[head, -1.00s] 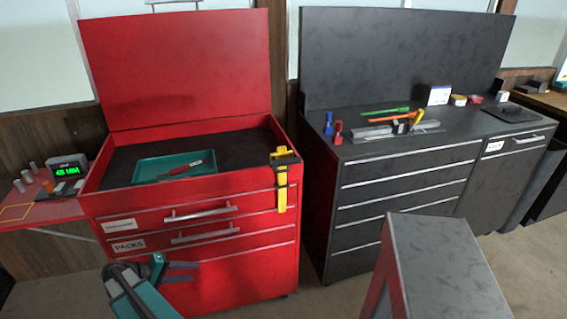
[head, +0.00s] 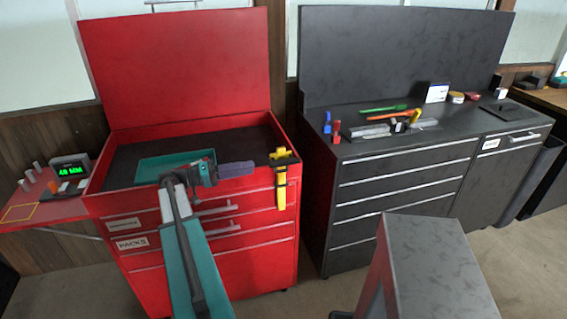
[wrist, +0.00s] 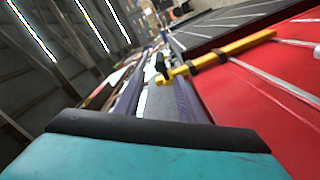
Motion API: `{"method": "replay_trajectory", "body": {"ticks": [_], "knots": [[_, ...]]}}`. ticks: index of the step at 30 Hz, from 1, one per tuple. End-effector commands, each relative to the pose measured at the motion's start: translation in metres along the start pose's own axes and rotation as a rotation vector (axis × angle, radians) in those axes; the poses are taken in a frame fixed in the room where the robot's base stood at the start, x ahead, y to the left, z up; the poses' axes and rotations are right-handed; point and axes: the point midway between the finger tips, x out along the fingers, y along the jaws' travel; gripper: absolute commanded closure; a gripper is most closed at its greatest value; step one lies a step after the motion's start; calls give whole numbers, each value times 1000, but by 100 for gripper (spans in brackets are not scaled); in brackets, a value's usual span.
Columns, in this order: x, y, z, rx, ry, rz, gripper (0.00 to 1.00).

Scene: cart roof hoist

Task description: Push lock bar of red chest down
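The red chest (head: 215,262) stands at the left in the head view with its lid raised. Its yellow lock bar (head: 282,184) hangs upright at the front right corner, with dark fittings near its top. My gripper (head: 252,169) is in front of the chest's upper edge, just left of the bar, its fingers pointing right towards it. In the wrist view, my gripper (wrist: 158,84) shows a gap between its fingers and holds nothing. The yellow lock bar (wrist: 235,48) lies across the picture just beyond the fingertips. I cannot tell whether they touch.
A teal tray (head: 150,172) lies inside the chest top, partly hidden by my arm. A black cabinet (head: 400,190) with loose tools on top stands to the right, across a narrow gap. A grey block-like stand (head: 435,265) is in the right foreground. A red side shelf (head: 45,200) adjoins the left.

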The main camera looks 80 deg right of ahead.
Motion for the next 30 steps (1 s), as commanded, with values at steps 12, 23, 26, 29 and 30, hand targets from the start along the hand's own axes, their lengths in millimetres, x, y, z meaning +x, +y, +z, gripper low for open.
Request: {"method": "replay_trajectory", "body": {"ticks": [12, 23, 26, 29, 30], "knots": [[3, 1, 0, 0, -2, 2, 63], [31, 2, 0, -1, -3, 3, 63], [45, 2, 0, -1, -3, 3, 63], [60, 3, 0, -1, -4, 3, 63], [66, 3, 0, -1, -3, 2, 63]]}}
